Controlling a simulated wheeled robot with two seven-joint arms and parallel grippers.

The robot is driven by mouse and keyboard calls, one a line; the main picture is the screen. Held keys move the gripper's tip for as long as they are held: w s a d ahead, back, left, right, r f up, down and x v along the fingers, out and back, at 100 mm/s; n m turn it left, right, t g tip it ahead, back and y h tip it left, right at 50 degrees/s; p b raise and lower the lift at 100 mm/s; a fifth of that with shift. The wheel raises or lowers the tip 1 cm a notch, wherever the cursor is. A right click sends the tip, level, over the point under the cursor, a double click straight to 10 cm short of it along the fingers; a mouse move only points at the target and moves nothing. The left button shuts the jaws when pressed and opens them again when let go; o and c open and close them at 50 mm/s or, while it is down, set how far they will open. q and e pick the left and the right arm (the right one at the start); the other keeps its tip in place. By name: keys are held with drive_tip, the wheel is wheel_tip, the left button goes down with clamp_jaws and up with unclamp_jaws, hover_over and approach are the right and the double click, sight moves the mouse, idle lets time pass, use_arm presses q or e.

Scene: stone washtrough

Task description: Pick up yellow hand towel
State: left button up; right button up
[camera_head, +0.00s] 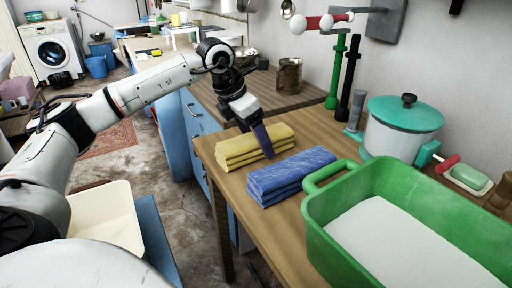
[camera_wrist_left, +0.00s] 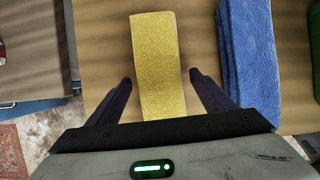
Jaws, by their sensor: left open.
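The yellow hand towel (camera_head: 255,146) lies folded on the wooden table beside a folded blue towel (camera_head: 290,174). In the left wrist view, the yellow towel (camera_wrist_left: 158,65) runs lengthwise between the two dark fingers, with a gap on each side. My left gripper (camera_head: 262,143) points down at the towel from above, and one dark finger shows in front of it in the head view. In the left wrist view, my left gripper (camera_wrist_left: 160,88) is open and empty. The blue towel (camera_wrist_left: 250,50) is just right of the right finger. My right gripper is not seen.
A green basin (camera_head: 330,215) stands at the table's front right. Green and black upright posts (camera_head: 336,75) stand near the wall. A metal can (camera_head: 289,76) sits on the farther counter.

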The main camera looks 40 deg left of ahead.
use_arm(q)
drive_tip(key=shift+w+f, duration=0.1)
drive_tip(key=shift+f, duration=0.1)
drive_tip(key=c, duration=1.3)
